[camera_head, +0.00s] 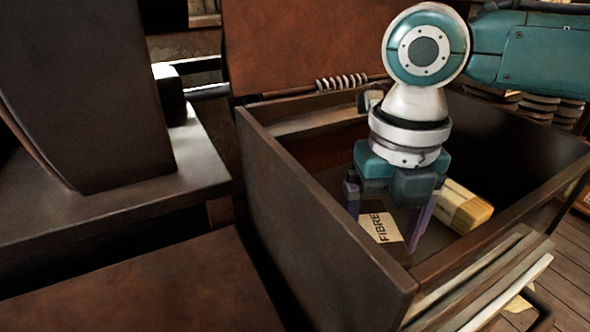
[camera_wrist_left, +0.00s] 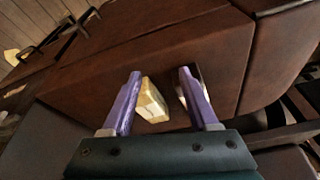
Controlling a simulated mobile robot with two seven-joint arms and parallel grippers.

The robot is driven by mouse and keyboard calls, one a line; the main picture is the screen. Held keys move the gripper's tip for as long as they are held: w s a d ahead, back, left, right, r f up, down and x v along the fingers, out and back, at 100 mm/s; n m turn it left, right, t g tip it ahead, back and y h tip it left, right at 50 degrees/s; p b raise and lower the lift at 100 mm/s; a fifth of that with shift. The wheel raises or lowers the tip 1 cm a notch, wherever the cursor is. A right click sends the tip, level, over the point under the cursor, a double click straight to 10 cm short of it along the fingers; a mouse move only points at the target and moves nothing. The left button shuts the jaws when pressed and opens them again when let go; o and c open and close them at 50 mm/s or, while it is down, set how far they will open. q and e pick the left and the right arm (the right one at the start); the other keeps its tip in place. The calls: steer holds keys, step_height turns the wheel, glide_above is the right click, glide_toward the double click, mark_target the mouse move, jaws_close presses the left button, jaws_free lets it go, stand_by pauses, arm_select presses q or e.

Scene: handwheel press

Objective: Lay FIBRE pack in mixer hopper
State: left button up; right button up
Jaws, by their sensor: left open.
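The FIBRE pack (camera_head: 381,229), dark with a pale label, is inside the open brown hopper box (camera_head: 315,210). My left gripper (camera_head: 388,218) reaches down into this box, its purple fingers open and apart on either side of the pack. In the head view the fingers and wrist hide part of the pack, and I cannot tell whether it touches them. In the left wrist view the open fingers (camera_wrist_left: 160,90) show over a brown floor; I cannot clearly make out the FIBRE pack there. My right gripper is not in view.
A yellow and cream pack (camera_head: 463,207) lies in the box to the right of my gripper; it also shows between the fingers in the left wrist view (camera_wrist_left: 152,100). The box walls stand close around. A dark machine body (camera_head: 85,90) stands at the left.

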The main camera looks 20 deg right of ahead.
mark_target(381, 233)
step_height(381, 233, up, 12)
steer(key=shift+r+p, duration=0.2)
steer(key=shift+p, duration=0.15)
stand_by(0.5)
